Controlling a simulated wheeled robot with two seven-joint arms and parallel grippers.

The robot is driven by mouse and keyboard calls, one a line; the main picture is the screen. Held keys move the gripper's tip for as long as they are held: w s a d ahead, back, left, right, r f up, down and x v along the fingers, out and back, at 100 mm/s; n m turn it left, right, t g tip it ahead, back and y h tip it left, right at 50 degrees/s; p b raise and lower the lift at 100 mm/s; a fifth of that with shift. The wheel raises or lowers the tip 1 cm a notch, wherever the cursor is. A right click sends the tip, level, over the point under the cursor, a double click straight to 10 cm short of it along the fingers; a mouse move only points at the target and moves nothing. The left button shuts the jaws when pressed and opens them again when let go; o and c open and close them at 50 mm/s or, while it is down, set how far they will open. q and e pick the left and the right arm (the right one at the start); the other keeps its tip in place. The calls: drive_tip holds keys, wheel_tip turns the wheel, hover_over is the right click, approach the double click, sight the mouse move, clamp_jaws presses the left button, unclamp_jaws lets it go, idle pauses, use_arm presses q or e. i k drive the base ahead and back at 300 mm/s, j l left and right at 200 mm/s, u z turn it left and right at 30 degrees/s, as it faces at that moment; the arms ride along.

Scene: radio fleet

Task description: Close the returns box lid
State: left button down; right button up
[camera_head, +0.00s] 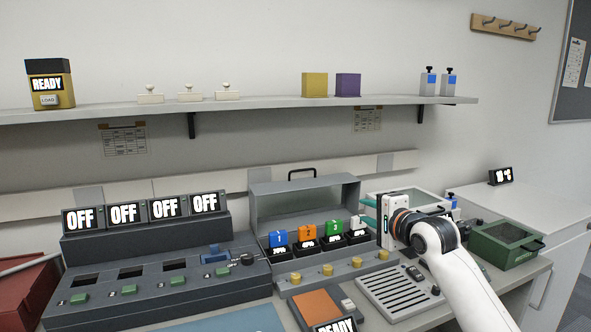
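No label reading "returns" can be made out. A grey box (262,213) stands at the middle of the bench, its lid (305,200) raised upright at the back with a black handle (302,172) on top. Blue, orange and green numbered units sit in its row of slots. A green box (506,243) with a dark top panel stands at the right; its top looks down. My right gripper (368,212) is at the right end of the grey box, fingers pointing left, apart, with nothing seen between them. It hides part of a pale box behind. My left gripper is out of view.
A console with several OFF screens (122,215) stands at the left, a red bin (22,295) beside it. A slotted grey tray (398,291) and an orange pad (316,308) lie in front. A shelf (260,103) runs above. The white counter (500,196) is mostly clear.

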sight(349, 205)
drive_tip(key=i+j, duration=0.25)
drive_tip(key=i, duration=0.15)
drive_tip(key=i+j, duration=0.25)
drive_tip(key=i, duration=0.2)
